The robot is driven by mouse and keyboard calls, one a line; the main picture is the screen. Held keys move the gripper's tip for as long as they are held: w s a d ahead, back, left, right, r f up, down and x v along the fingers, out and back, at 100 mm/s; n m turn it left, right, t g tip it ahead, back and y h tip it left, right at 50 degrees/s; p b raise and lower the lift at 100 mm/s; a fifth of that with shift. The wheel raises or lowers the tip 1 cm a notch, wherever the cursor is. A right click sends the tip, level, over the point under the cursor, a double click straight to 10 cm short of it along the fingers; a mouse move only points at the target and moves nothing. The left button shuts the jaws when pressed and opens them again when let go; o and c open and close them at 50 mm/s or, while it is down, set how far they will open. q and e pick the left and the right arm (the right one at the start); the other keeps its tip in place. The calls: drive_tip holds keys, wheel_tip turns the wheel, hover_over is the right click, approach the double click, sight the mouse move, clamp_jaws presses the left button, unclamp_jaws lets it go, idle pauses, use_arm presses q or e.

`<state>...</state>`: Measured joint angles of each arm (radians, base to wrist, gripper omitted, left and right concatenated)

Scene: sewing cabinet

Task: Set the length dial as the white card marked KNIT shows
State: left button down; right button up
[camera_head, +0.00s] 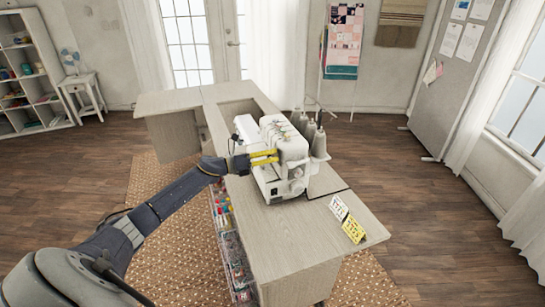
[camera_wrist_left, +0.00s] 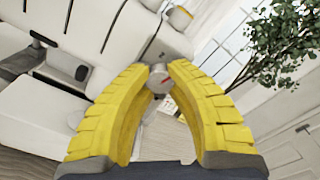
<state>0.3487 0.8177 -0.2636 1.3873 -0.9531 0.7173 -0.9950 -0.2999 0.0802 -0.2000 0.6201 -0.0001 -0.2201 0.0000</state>
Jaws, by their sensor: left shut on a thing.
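The white sewing machine (camera_head: 290,148) stands on the wooden cabinet top. My left gripper (camera_head: 264,157) is at its left side, with yellow fingers. The white machine body (camera_wrist_left: 45,110) fills the left of that view. The white card (camera_head: 338,207) stands on the right part of the cabinet top, beside a yellow card (camera_head: 353,229). Their print is too small to read. My right gripper is not in view.
The wooden cabinet (camera_head: 295,235) has bare top in front of the machine and on its left wing. Thread cones (camera_head: 319,140) stand at the machine's back right. Drawers of coloured supplies (camera_head: 228,235) sit below the top on the left side.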

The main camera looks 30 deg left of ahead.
use_arm(q)
drive_tip(key=shift+w+a+r+n, duration=0.1)
drive_tip(key=shift+a+n, duration=0.05)
drive_tip(key=shift+n, duration=5.1)
drive_tip(key=shift+w+a+r+n, duration=0.1)
drive_tip(key=shift+a+n, duration=0.05)
drive_tip(key=shift+n, duration=5.1)
drive_tip(key=shift+s+f, duration=0.1)
drive_tip(key=c, duration=1.5)
unclamp_jaws()
drive_tip(key=shift+f, duration=0.15)
drive_tip(key=o, duration=0.4)
drive_tip(key=shift+d, duration=0.15)
drive_tip(key=shift+s, duration=0.15)
